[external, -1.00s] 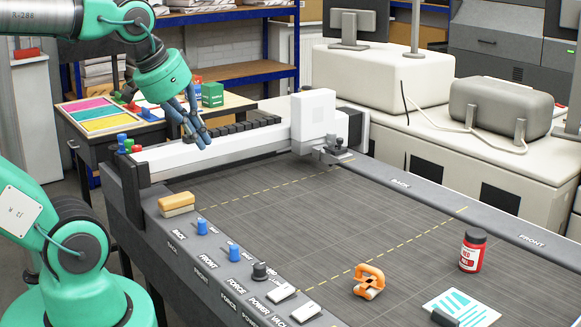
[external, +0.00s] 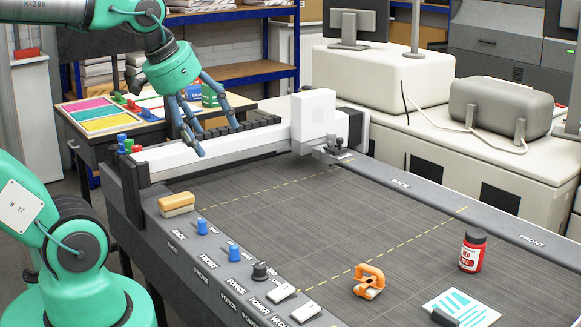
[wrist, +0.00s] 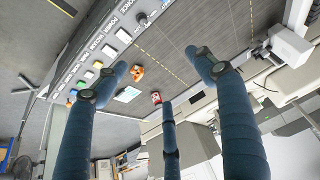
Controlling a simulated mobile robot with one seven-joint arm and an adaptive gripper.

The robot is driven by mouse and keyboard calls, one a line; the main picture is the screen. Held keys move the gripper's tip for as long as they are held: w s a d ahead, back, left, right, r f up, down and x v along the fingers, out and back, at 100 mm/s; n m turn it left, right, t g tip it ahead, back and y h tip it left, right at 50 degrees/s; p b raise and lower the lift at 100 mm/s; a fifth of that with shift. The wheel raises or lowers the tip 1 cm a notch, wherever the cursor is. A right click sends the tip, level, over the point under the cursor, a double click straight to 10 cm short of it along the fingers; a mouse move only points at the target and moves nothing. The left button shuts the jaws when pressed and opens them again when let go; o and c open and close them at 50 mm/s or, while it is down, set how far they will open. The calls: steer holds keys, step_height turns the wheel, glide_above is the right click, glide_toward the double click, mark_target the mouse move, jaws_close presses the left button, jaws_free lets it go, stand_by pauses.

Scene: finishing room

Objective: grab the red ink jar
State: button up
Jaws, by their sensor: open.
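The red ink jar (external: 472,251) stands upright on the dark cutting bed at the right, with a black lid and a white label. It also shows small in the wrist view (wrist: 156,97), just beyond the tip of one finger. My gripper (external: 207,134) is open and empty, with its blue fingers spread above the white gantry beam at the far left of the bed. In the wrist view my gripper (wrist: 165,85) shows three fingers apart with nothing between them. The jar is well away from my gripper, across the bed.
An orange clamp-like tool (external: 369,281) and a white card with teal stripes (external: 462,306) lie near the jar. The white gantry beam (external: 220,145) crosses the bed's far left end. A tan block (external: 177,204) and several knobs line the front rail. The bed's middle is clear.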

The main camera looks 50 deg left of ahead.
steer(key=w+d+r+n+p, duration=0.15)
steer(key=w+r, duration=0.25)
steer(key=w, duration=0.4)
steer(key=n+g+y+p, duration=0.1)
steer(key=n+g+p, duration=0.3)
steer(key=n+p, duration=0.3)
glide_above(479, 236)
step_height(479, 236, down, 25)
steer(key=shift+s+a+f, duration=0.15)
steer(key=shift+f, duration=0.05)
steer(key=shift+d+f, duration=0.2)
steer(key=shift+f, duration=0.2)
steer(key=shift+f, duration=0.15)
